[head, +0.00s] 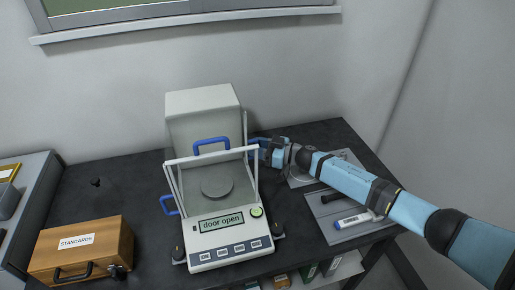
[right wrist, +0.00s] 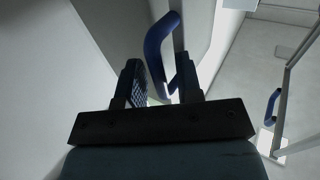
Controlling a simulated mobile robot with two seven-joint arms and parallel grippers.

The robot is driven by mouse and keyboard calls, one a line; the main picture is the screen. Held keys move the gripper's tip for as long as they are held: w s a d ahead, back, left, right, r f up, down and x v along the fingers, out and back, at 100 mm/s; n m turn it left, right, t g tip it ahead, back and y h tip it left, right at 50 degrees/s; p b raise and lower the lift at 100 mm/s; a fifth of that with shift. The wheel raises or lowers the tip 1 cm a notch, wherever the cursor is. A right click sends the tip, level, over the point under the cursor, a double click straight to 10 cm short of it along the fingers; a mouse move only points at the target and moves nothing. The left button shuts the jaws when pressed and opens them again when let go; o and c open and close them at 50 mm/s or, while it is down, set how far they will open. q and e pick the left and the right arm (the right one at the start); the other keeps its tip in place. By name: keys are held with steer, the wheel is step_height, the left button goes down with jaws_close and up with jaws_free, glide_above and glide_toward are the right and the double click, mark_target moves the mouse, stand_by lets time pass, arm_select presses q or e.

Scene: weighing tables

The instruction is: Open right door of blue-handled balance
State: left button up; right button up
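The balance (head: 229,252) stands on the dark table, with blue handles on its top (head: 211,141), left side (head: 168,206) and right side. Its display reads "door open". Its right side looks open at the front, and the right door's blue handle (head: 254,146) is far back beside the housing. My right gripper (head: 262,150) is at that handle. In the right wrist view the blue handle (right wrist: 158,40) reaches down between my two fingers (right wrist: 160,82), which stand apart with a gap beside it. My left gripper is not in view.
A wooden box labelled "STANDARDS" (head: 82,249) is at the front left. Grey mats with a marker (head: 354,220) and a dark tool lie on the right, below my right arm. A wall is behind the table.

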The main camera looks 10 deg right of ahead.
steer(key=b+v, duration=0.1)
steer(key=v, duration=1.3)
steer(key=shift+b, duration=0.3)
steer(key=shift+w, duration=0.15)
